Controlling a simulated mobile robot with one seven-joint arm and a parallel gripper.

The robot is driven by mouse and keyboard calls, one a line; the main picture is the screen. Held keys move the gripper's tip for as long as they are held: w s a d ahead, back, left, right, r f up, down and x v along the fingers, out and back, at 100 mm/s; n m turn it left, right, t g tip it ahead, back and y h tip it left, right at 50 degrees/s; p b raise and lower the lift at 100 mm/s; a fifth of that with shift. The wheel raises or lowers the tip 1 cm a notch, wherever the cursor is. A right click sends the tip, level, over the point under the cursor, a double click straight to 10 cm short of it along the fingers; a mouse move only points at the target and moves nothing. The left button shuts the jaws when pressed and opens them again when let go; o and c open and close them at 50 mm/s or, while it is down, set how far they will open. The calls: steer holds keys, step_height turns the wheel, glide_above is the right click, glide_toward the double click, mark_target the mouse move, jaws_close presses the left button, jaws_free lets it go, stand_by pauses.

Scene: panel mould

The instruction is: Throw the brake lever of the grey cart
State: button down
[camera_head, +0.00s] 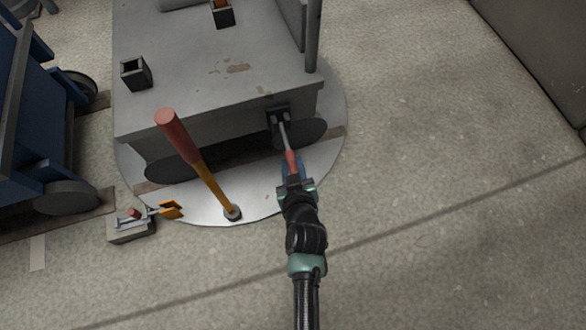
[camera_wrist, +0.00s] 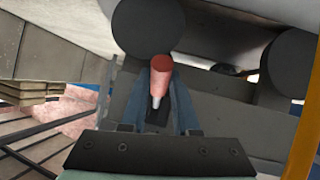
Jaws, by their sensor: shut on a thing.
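The grey cart (camera_head: 205,70) stands on a round metal plate at the upper middle of the head view. Its brake lever (camera_head: 285,136) is a thin metal rod with a red grip, sticking out from a dark bracket on the cart's near side, toward me. My gripper (camera_head: 292,172) is shut on the red grip at the lever's end. In the wrist view, the red grip of the lever (camera_wrist: 160,78) stands between the two blue fingers of my gripper (camera_wrist: 158,105). The lower part of the grip is partly hidden by the fingers in the head view.
A taller lever with red grip and orange shaft (camera_head: 200,170) rises from the round plate (camera_head: 275,195), left of my gripper. A small grey block with an orange pedal (camera_head: 130,228) lies at its left. A blue cart (camera_head: 45,130) stands at far left. The floor on the right is clear.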

steer(key=shift+w+a+f+b, duration=0.1)
steer(key=shift+f+b, duration=0.1)
steer(key=shift+b, duration=0.2)
steer(key=c, duration=0.7)
jaws_free()
steer(key=shift+o, duration=0.2)
steer(key=p+v, duration=0.7)
steer(key=v, duration=0.6)
steer(key=shift+f, duration=0.2)
